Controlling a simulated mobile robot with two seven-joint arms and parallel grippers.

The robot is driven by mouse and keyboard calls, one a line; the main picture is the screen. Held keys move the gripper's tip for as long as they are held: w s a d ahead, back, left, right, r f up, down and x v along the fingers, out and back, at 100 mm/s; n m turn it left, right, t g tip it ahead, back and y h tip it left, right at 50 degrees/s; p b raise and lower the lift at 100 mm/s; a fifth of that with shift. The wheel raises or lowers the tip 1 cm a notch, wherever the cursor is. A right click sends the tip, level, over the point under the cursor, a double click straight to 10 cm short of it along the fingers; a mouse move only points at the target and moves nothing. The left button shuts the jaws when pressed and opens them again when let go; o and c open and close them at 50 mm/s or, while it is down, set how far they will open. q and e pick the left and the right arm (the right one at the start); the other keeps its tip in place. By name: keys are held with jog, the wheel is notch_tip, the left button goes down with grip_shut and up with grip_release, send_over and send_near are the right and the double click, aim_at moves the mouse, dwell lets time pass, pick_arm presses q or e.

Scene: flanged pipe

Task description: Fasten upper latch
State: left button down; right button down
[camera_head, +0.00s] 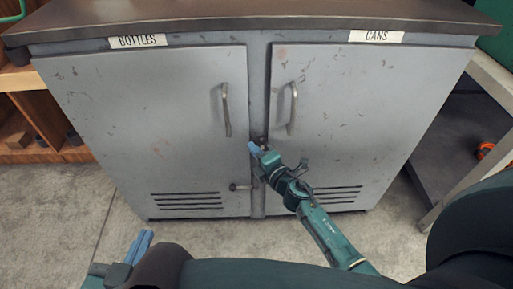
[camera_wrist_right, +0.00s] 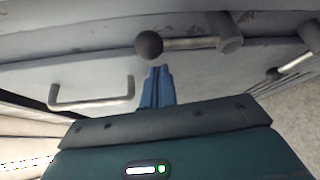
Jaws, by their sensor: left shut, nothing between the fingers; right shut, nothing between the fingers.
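The grey cabinet has a left door (camera_head: 150,120) labelled BOTTLES and a right door (camera_head: 350,120) labelled CANS, both closed. The upper latch (camera_head: 263,140) is at the seam between them, partly hidden by my right gripper. In the right wrist view the upper latch (camera_wrist_right: 190,43) is a metal bar with a dark ball knob, roughly parallel to a door handle. My right gripper (camera_head: 254,148) is shut and empty; its blue fingers (camera_wrist_right: 158,85) are close below the knob in the wrist view, apparently apart from it. My left gripper (camera_head: 139,246) is shut and empty at lower left.
The lower latch (camera_head: 241,187) lies about horizontal near the seam; it also shows in the wrist view (camera_wrist_right: 292,64). Door handles (camera_head: 226,109) and (camera_head: 292,108) stick out above the latches. A wooden shelf (camera_head: 40,150) stands left, a metal-framed table right. The floor in front is clear.

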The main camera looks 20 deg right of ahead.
pick_arm(q)
jog(key=shift+w+d+r, duration=0.15)
jog(key=shift+d, duration=0.25)
pick_arm(e)
jog(key=shift+d+r, duration=0.1)
jog(key=shift+d, duration=0.3)
pick_arm(q)
jog(key=shift+a, duration=0.15)
pick_arm(e)
jog(key=shift+d, duration=0.15)
jog(key=shift+d+b, duration=0.1)
jog(key=shift+b, duration=0.2)
pick_arm(q)
jog(key=shift+a+t, duration=0.3)
jog(key=shift+a, duration=0.1)
jog(key=shift+a+b, duration=0.1)
jog(key=shift+b, duration=0.2)
pick_arm(e)
jog(key=shift+d+m, duration=0.1)
jog(key=shift+m, duration=0.2)
